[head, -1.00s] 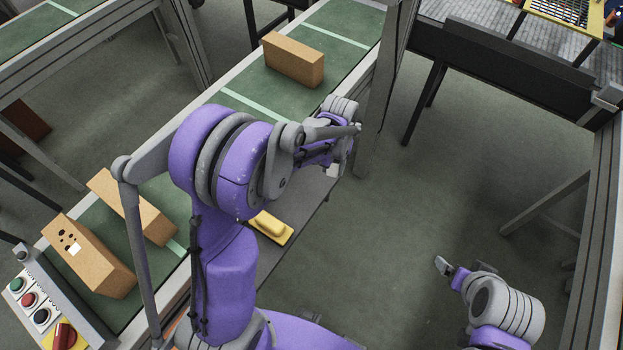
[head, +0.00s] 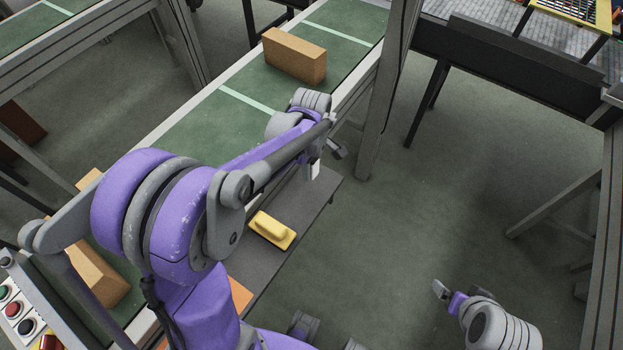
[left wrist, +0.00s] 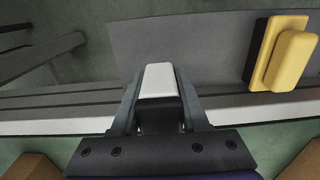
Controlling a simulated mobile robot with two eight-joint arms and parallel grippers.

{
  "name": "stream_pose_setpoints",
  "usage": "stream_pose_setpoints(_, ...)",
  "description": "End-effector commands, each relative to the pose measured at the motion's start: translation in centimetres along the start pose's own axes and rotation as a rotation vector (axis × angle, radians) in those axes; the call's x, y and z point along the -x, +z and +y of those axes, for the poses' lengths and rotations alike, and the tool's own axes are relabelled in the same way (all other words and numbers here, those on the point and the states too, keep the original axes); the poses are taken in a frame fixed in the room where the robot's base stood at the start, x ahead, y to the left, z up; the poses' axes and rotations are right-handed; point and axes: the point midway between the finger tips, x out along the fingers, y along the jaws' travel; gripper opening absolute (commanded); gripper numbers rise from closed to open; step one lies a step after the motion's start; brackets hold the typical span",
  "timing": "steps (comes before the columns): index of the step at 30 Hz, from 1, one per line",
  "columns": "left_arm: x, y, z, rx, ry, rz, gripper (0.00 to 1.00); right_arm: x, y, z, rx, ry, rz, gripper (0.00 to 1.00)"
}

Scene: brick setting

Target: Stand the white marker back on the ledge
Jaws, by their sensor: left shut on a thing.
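My left gripper (head: 318,163) is shut on the white marker (left wrist: 158,78), which stands out between its two fingers in the left wrist view. In the head view a small white part of the marker (head: 315,171) shows below the gripper, near the far end of the grey ledge (head: 312,200). The ledge (left wrist: 190,48) lies behind the marker in the left wrist view. I cannot tell whether the marker touches it. My right gripper (head: 441,290) is low at the right over open floor, apart from the ledge; its jaw opening is unclear.
A yellow eraser-like block (head: 272,230) sits on the ledge, and an orange thing (head: 240,296) shows nearer. The green conveyor (head: 205,135) runs beside the ledge and carries a cardboard box (head: 294,57). A grey post (head: 383,110) stands just beyond the ledge.

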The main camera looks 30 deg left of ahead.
Motion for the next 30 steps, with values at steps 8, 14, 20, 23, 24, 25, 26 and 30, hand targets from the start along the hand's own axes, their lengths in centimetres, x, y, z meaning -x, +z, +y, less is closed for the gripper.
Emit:
stream_pose_setpoints(8,-3.4,0.0,0.1,-0.002,0.000,0.000,0.09,-0.3,0.3,0.0,0.000,0.000,-0.002,0.97)
stream_pose_setpoints(14,-4.9,0.0,0.0,-0.002,0.000,0.000,0.09,-0.4,0.3,0.0,0.000,0.000,-0.003,0.97)
stream_pose_setpoints(20,-4.9,0.0,0.0,-0.002,0.000,0.000,0.09,-0.3,0.3,0.0,0.000,0.000,-0.003,0.97)
stream_pose_setpoints(23,-5.2,0.0,0.0,-0.002,0.000,0.000,0.09,-0.6,0.6,0.0,0.000,0.000,-0.005,0.97)
stream_pose_setpoints(24,-5.3,0.0,0.0,-0.002,-0.001,0.000,0.09,-0.7,0.7,0.0,0.000,0.000,-0.005,0.97)
stream_pose_setpoints(25,-5.3,0.0,0.0,-0.002,0.000,0.000,0.48,-0.7,0.6,0.0,0.000,0.000,-0.005,0.97)
stream_pose_setpoints(26,-5.2,0.0,0.0,-0.002,0.000,0.000,0.54,-0.6,0.6,0.0,0.000,0.000,-0.005,0.97)
stream_pose_setpoints(30,-5.2,0.0,0.0,-0.002,0.000,0.000,0.74,-0.6,0.6,0.0,0.000,0.000,-0.005,0.97)
